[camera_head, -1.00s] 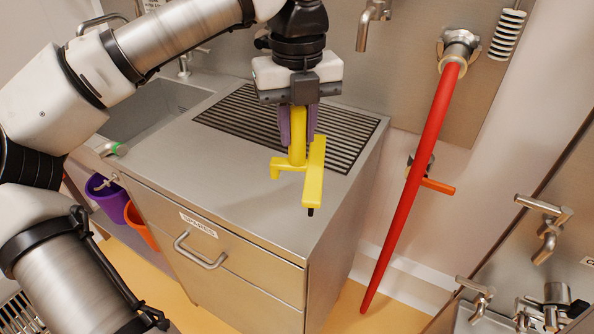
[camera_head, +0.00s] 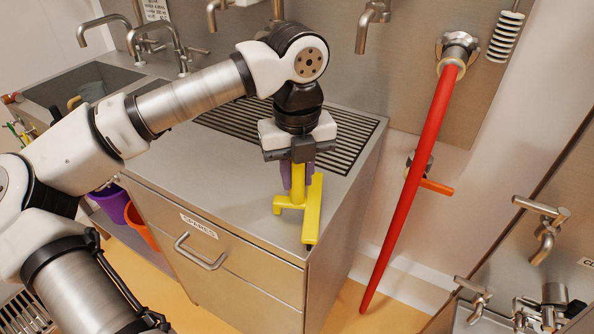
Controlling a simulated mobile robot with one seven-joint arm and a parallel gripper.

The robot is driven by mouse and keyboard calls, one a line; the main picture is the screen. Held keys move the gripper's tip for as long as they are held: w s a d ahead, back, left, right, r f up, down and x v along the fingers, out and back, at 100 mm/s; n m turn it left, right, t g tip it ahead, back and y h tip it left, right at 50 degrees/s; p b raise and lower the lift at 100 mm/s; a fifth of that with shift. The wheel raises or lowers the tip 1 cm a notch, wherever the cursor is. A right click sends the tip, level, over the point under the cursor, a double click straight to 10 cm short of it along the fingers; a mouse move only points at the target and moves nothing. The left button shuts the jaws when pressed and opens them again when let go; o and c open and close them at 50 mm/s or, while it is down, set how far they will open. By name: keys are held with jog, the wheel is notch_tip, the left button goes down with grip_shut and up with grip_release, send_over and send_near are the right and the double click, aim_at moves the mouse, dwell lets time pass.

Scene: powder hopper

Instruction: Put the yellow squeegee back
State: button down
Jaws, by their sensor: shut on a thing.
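The yellow squeegee (camera_head: 312,212) is in my gripper (camera_head: 298,181), in the middle of the head view. My gripper points down and its purple fingers are shut on the squeegee's upright handle. The squeegee's wide head is at the bottom, over the front right part of the steel counter top (camera_head: 235,185). I cannot tell whether the head touches the counter. The upper end of the handle is hidden by my gripper.
A black slatted grate (camera_head: 350,140) lies in the counter behind my gripper. A "SPARES" drawer (camera_head: 199,225) is below. A red pipe (camera_head: 415,185) slants down at the right. A purple bucket (camera_head: 112,204) and an orange bucket (camera_head: 141,228) hang at the left. Sinks and taps (camera_head: 155,42) stand at the back left.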

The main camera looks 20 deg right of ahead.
jog(key=c, duration=1.2)
grip_release()
jog(key=shift+f, duration=0.1)
notch_tip(320, 180, up, 12)
jog(key=shift+r, duration=0.15)
